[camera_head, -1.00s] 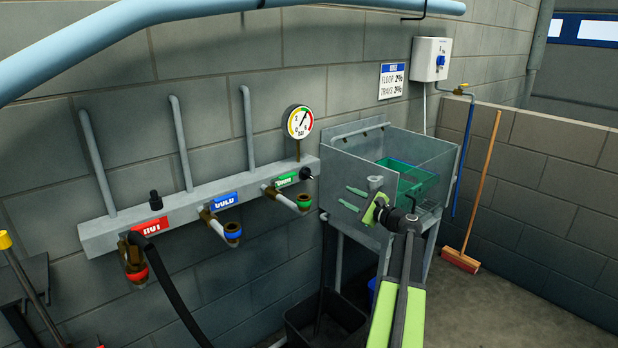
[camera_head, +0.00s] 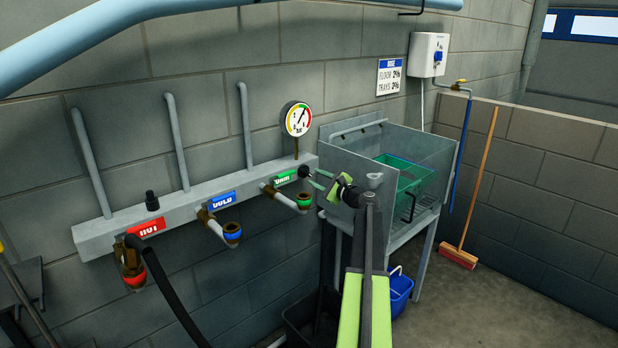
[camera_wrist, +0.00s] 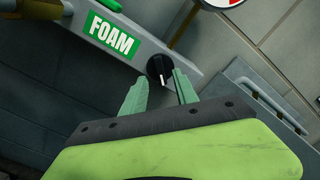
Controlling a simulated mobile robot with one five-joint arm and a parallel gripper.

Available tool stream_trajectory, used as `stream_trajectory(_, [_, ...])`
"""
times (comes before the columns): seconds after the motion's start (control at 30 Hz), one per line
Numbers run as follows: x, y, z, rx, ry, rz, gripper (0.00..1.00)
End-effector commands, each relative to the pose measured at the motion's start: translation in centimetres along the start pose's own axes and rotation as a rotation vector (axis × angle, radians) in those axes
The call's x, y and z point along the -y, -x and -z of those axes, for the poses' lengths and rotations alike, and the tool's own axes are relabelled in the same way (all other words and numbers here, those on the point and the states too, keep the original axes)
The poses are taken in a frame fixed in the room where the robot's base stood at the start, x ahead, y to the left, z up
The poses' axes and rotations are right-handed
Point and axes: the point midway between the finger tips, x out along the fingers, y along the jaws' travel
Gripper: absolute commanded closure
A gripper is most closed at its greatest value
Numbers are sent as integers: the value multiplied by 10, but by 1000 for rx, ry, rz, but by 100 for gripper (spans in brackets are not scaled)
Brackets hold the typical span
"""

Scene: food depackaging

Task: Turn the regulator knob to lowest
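The regulator knob (camera_head: 304,171) is small, round and black, at the right end of the grey manifold beside the green FOAM label. In the wrist view the knob (camera_wrist: 158,67) shows a white pointer line towards its lower side. My gripper (camera_head: 318,179) is just right of the knob. In the wrist view its two green fingers (camera_wrist: 162,80) are spread, with the knob between and slightly beyond the tips. I cannot tell whether either finger touches it. The pressure gauge (camera_head: 297,119) stands above, its needle pointing up and slightly right.
The manifold (camera_head: 95,236) also carries red and blue labelled outlets (camera_head: 229,231) to the left, with a black hose on the red one. A metal sink (camera_head: 345,152) with a green crate (camera_head: 424,172) stands close right of my gripper. A blue bucket (camera_head: 400,291) is below.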

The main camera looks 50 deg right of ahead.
Motion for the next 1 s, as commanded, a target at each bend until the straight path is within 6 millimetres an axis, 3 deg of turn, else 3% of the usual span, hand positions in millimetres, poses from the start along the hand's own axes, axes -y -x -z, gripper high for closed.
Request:
stream_trajectory(0.1, [1,-23,2,0,0,0,65])
stream_trajectory(0.2, [2,-33,2,-1,0,1,65])
stream_trajectory(0.57, [1,-38,1,-2,0,2,65])
stream_trajectory(0.83, [1,-38,1,-2,0,2,100])
stream_trajectory(1.0, [1,-38,2,-2,0,2,100])
